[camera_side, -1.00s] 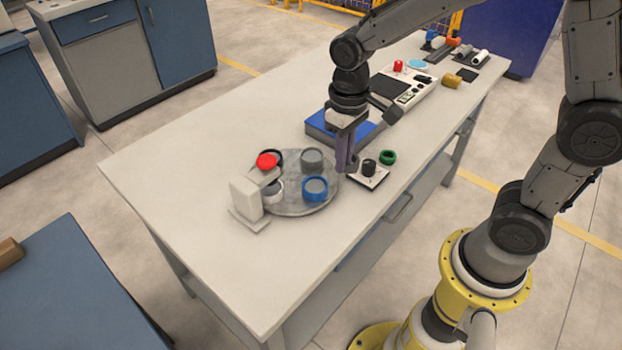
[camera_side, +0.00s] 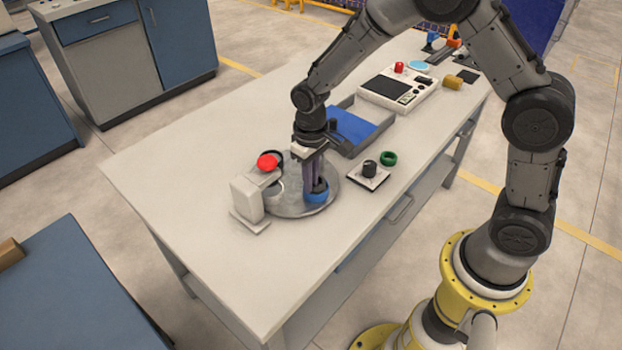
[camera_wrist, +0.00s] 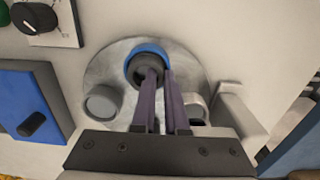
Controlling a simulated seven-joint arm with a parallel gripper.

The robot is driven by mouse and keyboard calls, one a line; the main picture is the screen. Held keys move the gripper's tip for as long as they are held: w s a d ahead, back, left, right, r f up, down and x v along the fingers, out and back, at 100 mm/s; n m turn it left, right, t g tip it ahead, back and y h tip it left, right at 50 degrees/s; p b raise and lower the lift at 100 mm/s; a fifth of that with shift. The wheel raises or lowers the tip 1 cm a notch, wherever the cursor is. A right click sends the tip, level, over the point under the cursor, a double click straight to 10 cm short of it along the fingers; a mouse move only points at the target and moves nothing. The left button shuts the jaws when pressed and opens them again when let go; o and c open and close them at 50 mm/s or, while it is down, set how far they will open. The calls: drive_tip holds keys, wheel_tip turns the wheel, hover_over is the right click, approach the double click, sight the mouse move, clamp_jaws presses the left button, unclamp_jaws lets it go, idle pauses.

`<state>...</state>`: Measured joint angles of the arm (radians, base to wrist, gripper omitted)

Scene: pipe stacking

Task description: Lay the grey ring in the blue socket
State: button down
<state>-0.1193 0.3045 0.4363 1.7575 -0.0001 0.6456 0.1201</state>
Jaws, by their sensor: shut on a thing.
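The blue socket (camera_side: 316,198) stands on the front right part of a round grey turntable, and it shows as a blue rim in the wrist view (camera_wrist: 150,47). The dark grey ring (camera_wrist: 147,63) is inside the outline of the blue rim in the wrist view. My gripper (camera_side: 317,187) points down over the blue socket, shut on the ring, with its fingertips (camera_wrist: 160,74) at the ring's near edge. The fingers hide part of the ring and socket. I cannot tell whether the ring rests on the socket's floor.
The turntable (camera_wrist: 195,62) also carries a grey socket (camera_wrist: 101,103) and a white one (camera_wrist: 195,104).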

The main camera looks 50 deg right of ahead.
drive_tip(key=shift+f, duration=0.2)
drive_tip(key=shift+s+f, duration=0.15)
drive_tip(key=shift+f, duration=0.4)
drive_tip(key=c, duration=0.9)
unclamp_jaws()
drive_tip(key=shift+c, duration=0.2)
wheel_tip(320, 180, up, 13)
drive_tip(key=s+d+r+t, duration=0.2)
drive_tip(key=s+d+r, duration=0.1)
drive_tip(key=s+r, duration=0.6)
drive_tip(key=s+d+t, duration=0.1)
drive_tip(key=s+t, duration=0.2)
drive_tip(key=s, duration=1)
drive_tip(key=shift+s+d+r+t, duration=0.3)
drive_tip(key=shift+s+d+r, duration=0.05)
drive_tip(key=shift+s+r, duration=0.1)
